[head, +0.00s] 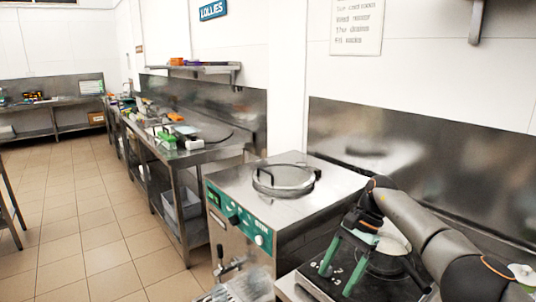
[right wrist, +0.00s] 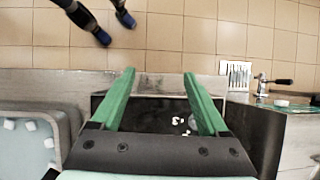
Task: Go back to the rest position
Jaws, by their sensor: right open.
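My right gripper (head: 338,278) is at the lower right of the head view, above a dark flat top on the worktop. Its two green fingers are apart with nothing between them; they also show in the right wrist view (right wrist: 158,75). The fingers extend over a black surface (right wrist: 150,112) with small white bits on it. My right arm (head: 425,225) reaches in from the lower right. My left gripper cannot be made out in the head view.
A steel batch freezer (head: 325,172) with a round lid stands left of my right gripper. A cluttered steel bench (head: 210,150) lies beyond it. Two dark, blue-ended shapes (right wrist: 103,35) over the floor are unclear. The tiled floor (head: 100,215) is open at left.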

